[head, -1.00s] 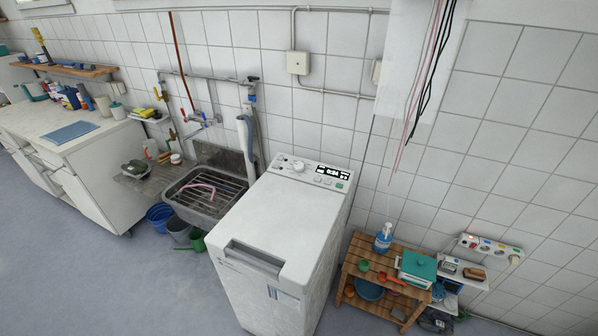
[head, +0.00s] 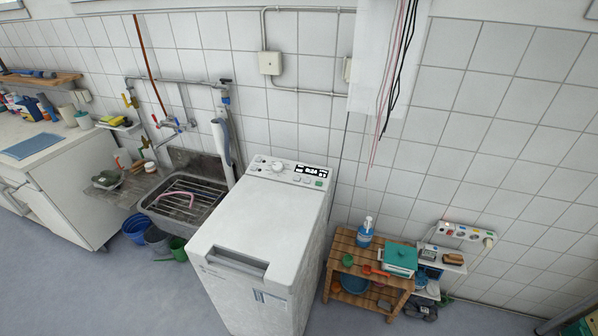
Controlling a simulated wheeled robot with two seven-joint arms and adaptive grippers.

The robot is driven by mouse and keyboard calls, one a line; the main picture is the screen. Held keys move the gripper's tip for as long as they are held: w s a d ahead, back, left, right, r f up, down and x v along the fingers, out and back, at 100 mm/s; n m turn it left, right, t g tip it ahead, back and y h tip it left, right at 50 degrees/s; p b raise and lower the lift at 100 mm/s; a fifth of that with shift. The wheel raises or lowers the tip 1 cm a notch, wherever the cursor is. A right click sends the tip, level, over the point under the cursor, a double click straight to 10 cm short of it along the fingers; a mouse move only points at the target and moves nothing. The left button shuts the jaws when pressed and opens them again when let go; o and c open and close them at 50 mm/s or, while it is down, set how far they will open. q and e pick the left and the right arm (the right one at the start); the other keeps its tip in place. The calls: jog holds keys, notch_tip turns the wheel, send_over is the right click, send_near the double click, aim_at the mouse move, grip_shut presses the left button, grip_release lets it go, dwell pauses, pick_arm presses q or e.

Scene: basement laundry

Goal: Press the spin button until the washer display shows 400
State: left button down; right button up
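The white top-loading washer (head: 258,228) stands in the middle of the head view, its lid closed. Its control panel (head: 289,172) is along the back of the top, with a round dial (head: 277,167), a dark display (head: 309,171), small buttons below the display and a green button (head: 318,184) at the right. The display has lit white characters, too small to read surely. I cannot tell which button is spin. Neither of my grippers is in the view.
A metal sink (head: 186,205) with a rack is left of the washer, with buckets (head: 137,227) on the floor before it. A wooden shelf stand (head: 343,242) with a soap bottle (head: 366,232) and a teal-lidded box (head: 400,257) is to the right. The floor in front at left is clear.

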dwell(0.3)
grip_shut()
dwell(1.3)
